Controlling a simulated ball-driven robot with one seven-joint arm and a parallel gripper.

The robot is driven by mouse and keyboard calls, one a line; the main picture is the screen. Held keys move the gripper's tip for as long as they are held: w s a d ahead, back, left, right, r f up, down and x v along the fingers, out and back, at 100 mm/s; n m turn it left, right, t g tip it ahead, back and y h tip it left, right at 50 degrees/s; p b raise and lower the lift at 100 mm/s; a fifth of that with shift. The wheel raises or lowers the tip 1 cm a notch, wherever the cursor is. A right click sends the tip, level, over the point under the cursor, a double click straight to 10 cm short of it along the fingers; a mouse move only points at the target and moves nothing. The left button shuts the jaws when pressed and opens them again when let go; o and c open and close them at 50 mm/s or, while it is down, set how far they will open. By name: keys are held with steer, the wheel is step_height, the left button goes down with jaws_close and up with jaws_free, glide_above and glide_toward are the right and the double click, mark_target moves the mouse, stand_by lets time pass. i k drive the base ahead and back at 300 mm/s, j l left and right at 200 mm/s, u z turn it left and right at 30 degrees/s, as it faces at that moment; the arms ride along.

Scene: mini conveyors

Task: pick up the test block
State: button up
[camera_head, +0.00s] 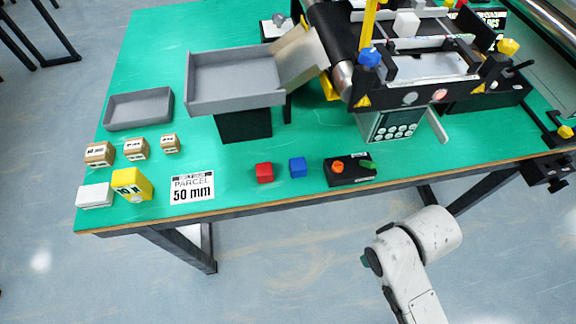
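No label I can read says which block is the test block. A yellow block (132,184) with black print stands near the table's front left corner. A low white block (95,195) sits just left of it. A red cube (264,172) and a blue cube (298,167) stand side by side near the front edge, a small gap between them. Several small tan boxes with printed labels, one of them a tan box (99,154), stand in a row behind the yellow block. My white arm shows at the bottom right, off the table's front edge; my gripper is not in view.
A flat card (192,188) reading "PARCEL 50 mm" lies on the green table (225,160). A grey tray (137,109) and a raised grey bin (236,83) stand behind. A black button box (350,171) is right of the cubes. Conveyor machinery (415,65) fills the right.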

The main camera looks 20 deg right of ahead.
mark_target(298, 167)
steer(key=l+u, duration=0.15)
steer(key=u, duration=1.35)
steer(key=k+l+u, duration=0.15)
steer(key=k+l, duration=0.15)
steer(key=l, duration=0.2)
steer(key=k+l+u, duration=0.1)
steer(key=k+l, duration=0.25)
steer(key=l, duration=0.1)
